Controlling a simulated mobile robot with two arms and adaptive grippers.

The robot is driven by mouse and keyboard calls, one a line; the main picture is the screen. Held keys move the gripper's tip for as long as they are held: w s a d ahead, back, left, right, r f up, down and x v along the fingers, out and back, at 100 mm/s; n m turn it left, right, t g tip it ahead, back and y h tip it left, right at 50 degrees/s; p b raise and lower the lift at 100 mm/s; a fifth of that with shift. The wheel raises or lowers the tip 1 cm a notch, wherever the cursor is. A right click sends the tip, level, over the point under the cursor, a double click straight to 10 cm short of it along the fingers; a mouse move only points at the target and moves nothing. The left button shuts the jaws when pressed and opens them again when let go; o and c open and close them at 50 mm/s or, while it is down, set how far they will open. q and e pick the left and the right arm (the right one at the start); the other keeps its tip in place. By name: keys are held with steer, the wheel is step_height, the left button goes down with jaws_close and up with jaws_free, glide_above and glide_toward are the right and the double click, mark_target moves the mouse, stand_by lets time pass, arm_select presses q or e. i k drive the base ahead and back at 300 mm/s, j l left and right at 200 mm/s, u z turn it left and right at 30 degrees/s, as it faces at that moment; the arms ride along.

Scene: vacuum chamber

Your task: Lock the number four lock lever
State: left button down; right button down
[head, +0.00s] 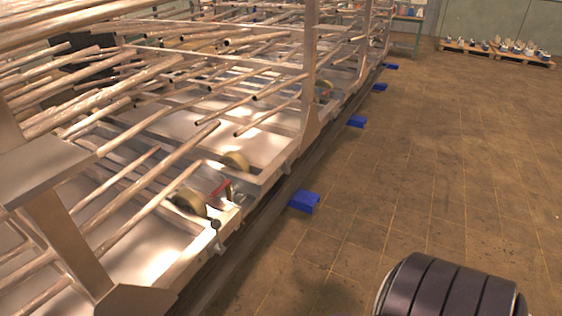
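A small red lever-like part (222,188) shows on the metal frame, beside a dark round knob (215,224) and brass-coloured wheels (236,160). I cannot read any number on it, so I cannot tell which lever is number four. Blue blocks stand in a row along the frame's floor rail; the nearest blue block (303,201) is right of the red part, and another blue block (356,121) is farther back. Neither of my grippers is in view. A dark banded cylinder at the lower right seems to be part of my arm.
A long metal rack (308,75) with many protruding tubes (150,75) fills the left side. Its tubes stick out toward the floor. The tiled floor (450,150) on the right is open. Pallets with small items (497,52) stand by the far wall.

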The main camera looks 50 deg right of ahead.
mark_target(215, 224)
steer(key=z, duration=1)
steer(key=k+z, duration=0.25)
steer(key=k, duration=0.2)
